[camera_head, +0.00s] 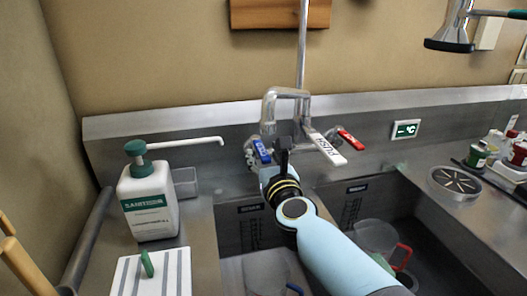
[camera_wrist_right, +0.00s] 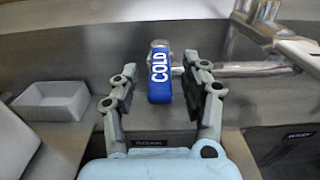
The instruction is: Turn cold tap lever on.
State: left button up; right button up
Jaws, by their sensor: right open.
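The blue cold tap lever (camera_head: 262,151) sits on the left side of the chrome tap (camera_head: 285,97) above the sinks. In the right wrist view the lever (camera_wrist_right: 159,76) reads "COLD" and hangs between the open fingers of my right gripper (camera_wrist_right: 160,92), farther off than the fingertips. I see no contact. In the head view my right gripper (camera_head: 283,150) is just right of the lever, its fingers largely seen from behind. The red lever (camera_head: 350,139) is on the tap's right side. My left gripper is not in view.
A white "PUSH" lever (camera_head: 327,148) juts out between the blue and red levers. A sanitiser bottle (camera_head: 148,200) with a long spout stands left. A clear jug (camera_head: 376,240) with a red handle is in the right sink. A small bin (camera_wrist_right: 52,101) stands left of the gripper.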

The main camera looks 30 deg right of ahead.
jog(key=shift+w+d, duration=0.2)
jog(key=shift+w, duration=0.45)
grip_shut()
